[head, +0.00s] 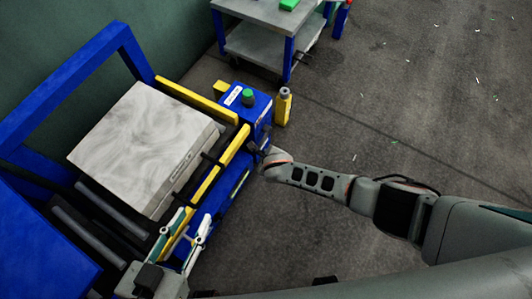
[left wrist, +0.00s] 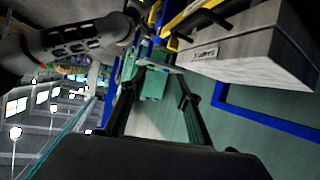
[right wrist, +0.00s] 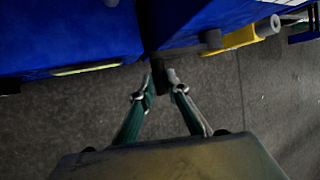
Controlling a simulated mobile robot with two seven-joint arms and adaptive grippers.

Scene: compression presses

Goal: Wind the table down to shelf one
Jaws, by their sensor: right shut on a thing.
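A blue table with yellow side rails (head: 221,180) and dark rollers carries a large pale veined block (head: 140,140). The block also shows in the left wrist view (left wrist: 250,45). A blue box (head: 262,108) with a green knob stands at the table's far right corner. My right gripper (head: 262,152) is beside that box. In the right wrist view its fingers (right wrist: 163,88) are closed around a dark handle (right wrist: 158,72) close to the blue housing. My left gripper (head: 188,220) is open and empty near the table's near end; its spread fingers show in the left wrist view (left wrist: 157,95).
A yellow bottle-like thing (head: 283,107) stands beside the blue box. A blue frame (head: 75,70) rises behind the block. A grey two-level cart (head: 262,45) stands at the back. The floor on the right is mostly clear, with small scraps.

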